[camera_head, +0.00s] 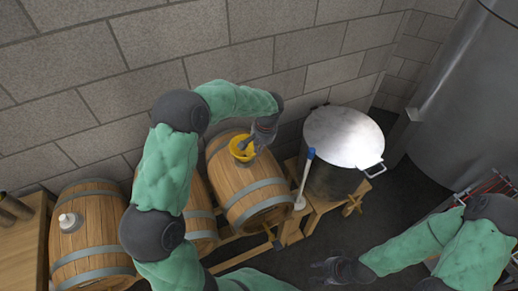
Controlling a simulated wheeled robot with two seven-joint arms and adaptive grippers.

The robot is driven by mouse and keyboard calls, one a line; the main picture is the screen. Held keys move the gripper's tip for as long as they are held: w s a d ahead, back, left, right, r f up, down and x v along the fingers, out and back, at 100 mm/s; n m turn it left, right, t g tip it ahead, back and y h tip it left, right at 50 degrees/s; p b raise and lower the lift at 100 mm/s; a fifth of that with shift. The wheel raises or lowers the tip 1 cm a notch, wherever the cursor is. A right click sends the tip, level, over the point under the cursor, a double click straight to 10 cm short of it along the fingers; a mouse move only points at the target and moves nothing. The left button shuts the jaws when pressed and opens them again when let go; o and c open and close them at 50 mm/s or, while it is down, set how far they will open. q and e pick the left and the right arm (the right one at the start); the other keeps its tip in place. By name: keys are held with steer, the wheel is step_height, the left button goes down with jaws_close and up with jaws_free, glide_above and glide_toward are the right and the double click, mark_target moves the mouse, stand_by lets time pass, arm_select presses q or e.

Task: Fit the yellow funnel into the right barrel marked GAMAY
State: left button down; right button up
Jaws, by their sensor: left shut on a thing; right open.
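The yellow funnel (238,153) is at the top of the right-hand wooden barrel (240,184), toward its far end. My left gripper (250,145) is shut on the funnel's rim from the right side. The funnel's lower end is hidden, so I cannot tell whether it sits in the barrel's hole or hovers above it. No GAMAY lettering is readable from here. My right gripper (325,270) is open and empty, low at the front right, well away from the barrel.
A left barrel (90,240) has a pale fitting (69,222) on top. A middle barrel (200,222) is partly behind my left arm. A lidded steel pot (343,140) and a blue-tipped white rod (305,180) stand right of the right barrel. A stone wall rises behind.

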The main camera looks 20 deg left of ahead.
arm_select(q)
steer(key=c, duration=0.8)
jaws_free()
steer(key=shift+c, duration=0.2)
steer(key=shift+r, duration=0.1)
step_height(320, 180, up, 8)
steer(key=p, duration=0.4)
steer(key=shift+p, duration=0.4)
stand_by(0.5)
